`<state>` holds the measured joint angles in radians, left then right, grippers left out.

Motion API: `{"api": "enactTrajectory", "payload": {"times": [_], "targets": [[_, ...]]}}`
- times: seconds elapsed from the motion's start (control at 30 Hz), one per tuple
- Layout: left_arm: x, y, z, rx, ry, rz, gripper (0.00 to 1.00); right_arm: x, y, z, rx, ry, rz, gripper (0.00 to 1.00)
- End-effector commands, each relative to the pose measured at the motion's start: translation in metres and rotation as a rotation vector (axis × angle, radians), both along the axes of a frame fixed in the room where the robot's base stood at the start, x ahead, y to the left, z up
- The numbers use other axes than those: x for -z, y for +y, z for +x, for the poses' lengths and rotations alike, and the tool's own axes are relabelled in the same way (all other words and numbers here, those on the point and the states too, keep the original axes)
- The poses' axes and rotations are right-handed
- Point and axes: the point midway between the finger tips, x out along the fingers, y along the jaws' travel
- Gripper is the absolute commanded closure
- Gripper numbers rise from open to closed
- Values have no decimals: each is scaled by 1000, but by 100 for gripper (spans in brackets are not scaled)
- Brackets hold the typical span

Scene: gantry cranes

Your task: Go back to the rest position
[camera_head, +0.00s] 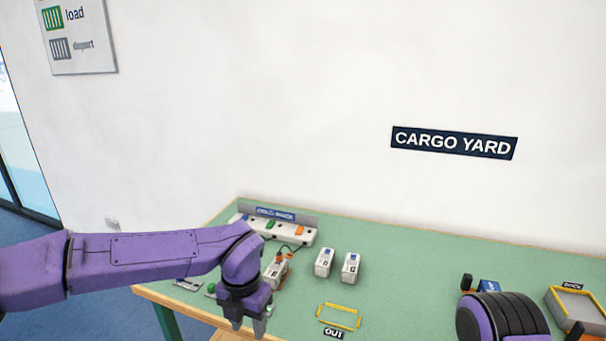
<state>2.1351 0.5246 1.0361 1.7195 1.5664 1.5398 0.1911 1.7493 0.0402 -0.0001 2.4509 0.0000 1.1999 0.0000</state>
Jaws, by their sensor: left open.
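My left gripper (248,322) hangs over the front left part of the green table, fingers pointing down. Its jaws are open with nothing seen between them. Its purple arm comes in from the left edge. A rounded purple and black part of my right arm (500,320) shows at the bottom right. My right gripper is not seen.
The green table (430,270) has a white rack (275,230) at the back left. Two white blocks (324,262) (351,267) stand mid-table, another (275,270) beside my left wrist. A yellow "OUT" frame (340,316) is empty. A dock tray (582,305) sits at the right.

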Motion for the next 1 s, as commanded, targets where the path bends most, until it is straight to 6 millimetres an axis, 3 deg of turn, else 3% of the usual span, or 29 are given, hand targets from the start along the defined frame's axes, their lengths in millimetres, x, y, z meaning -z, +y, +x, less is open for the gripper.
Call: {"api": "enactTrajectory", "payload": {"times": [0.17, 0.37, 0.5, 0.63, 0.77, 0.9, 1.0], "targets": [[7, 1, 16, 115, -108, 64, 55, 0, 0, 1, -1, -2, 0, 57], [35, 16, 23, 290, -207, 210, 55, 0, 0, 1, 0, -2, 0, 57], [74, 34, 19, 497, -264, 364, 55, 0, 0, 1, 0, -1, 0, 57], [127, 54, -1, 793, -280, 524, 55, 0, 0, 1, 0, -1, 0, 57], [193, 78, -51, 1215, -245, 647, 55, 0, 0, 1, 0, -1, 0, 57], [257, 114, -148, 1742, -128, 641, 55, 0, 0, 1, 0, -1, 0, 57], [278, 145, -215, 1997, -21, 567, 55, 0, 0, 1, 0, -1, 0, 57]]}}
